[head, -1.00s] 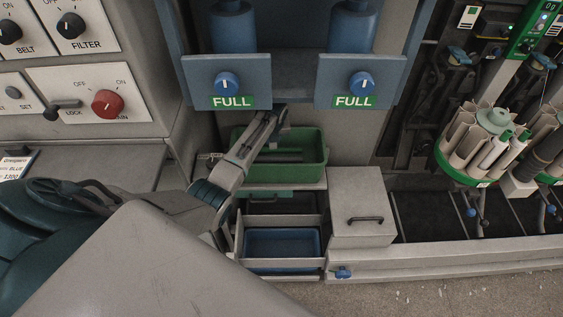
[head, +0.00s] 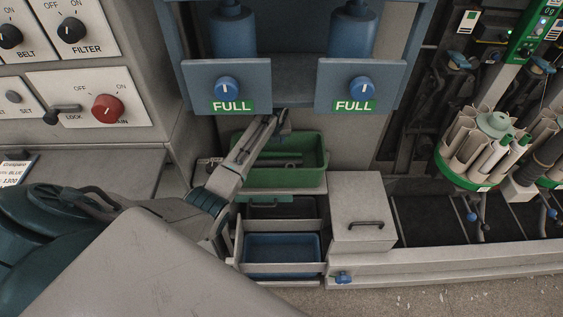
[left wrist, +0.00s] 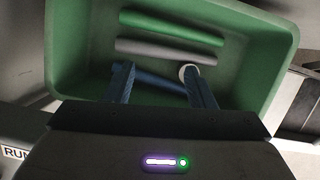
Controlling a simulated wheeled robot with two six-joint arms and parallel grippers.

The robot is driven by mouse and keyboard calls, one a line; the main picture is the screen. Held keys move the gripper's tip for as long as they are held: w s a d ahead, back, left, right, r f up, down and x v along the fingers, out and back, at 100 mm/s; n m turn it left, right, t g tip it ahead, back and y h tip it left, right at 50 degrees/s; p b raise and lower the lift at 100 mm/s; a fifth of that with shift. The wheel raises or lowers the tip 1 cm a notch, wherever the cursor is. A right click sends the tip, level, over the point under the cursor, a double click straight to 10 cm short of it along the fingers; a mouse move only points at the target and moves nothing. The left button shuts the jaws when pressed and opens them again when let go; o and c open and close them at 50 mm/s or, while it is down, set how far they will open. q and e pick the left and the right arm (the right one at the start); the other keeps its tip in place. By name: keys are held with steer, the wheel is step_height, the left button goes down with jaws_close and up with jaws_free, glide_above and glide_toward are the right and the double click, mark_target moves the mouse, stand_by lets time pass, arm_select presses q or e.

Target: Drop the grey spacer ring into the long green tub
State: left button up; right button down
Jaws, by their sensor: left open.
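The long green tub (head: 288,178) stands on a ledge below the two FULL panels. My left gripper (left wrist: 157,68) is open above the tub, with its two fingers spread over the tub's inside. A pale round ring-like thing (left wrist: 186,72) lies in the tub beside the right fingertip; I cannot tell whether it is the grey spacer ring or a tube end. A green tube (left wrist: 170,27), a grey tube (left wrist: 165,52) and a blue tube (left wrist: 150,80) lie there too. In the head view my left gripper (head: 277,122) is small and partly hidden. My right gripper is not in view.
A blue tub (head: 282,247) sits in a lower bay under the green tub. A grey box with a handle (head: 362,212) stands to the right. The FULL panels (head: 227,87) hang just above the gripper. A switch panel (head: 95,105) is at the left.

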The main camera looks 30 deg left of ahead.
arm_select(q)
steer(key=s+d+r+b, duration=0.1)
steer(key=s+d+r, duration=0.1)
steer(key=s+d, duration=0.6)
steer(key=shift+s, duration=0.9)
steer(key=shift+r, duration=0.1)
